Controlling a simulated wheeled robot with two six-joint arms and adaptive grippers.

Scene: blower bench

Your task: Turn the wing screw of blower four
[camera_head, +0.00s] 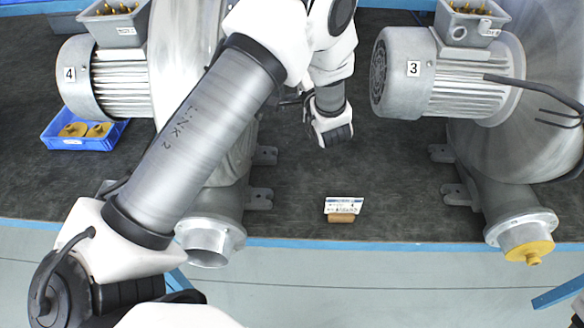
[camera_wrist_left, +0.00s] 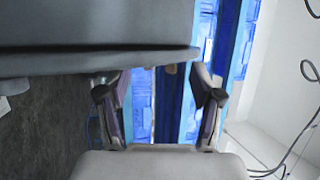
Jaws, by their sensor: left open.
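Blower four (camera_head: 120,85), a grey motor and housing marked "4", stands at the left in the head view. My left arm crosses its housing and hides part of it. Its outlet flange (camera_head: 208,240) shows an open end at the bench's front. I cannot make out its wing screw in either view. In the left wrist view my left gripper (camera_wrist_left: 158,85) is open, with its two fingers apart and nothing visibly held. A large grey part (camera_wrist_left: 95,35) fills the upper left, close to the left finger; I cannot tell what it is. The head view does not clearly show the fingers.
Blower three (camera_head: 415,95) stands at the right; its outlet has a yellow cap (camera_head: 530,252). A blue tray (camera_head: 60,142) with yellow caps lies at the left. A small card (camera_head: 342,204) on a tan block (camera_head: 341,218) stands mid-bench. Dark mat (camera_head: 375,185) is free there.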

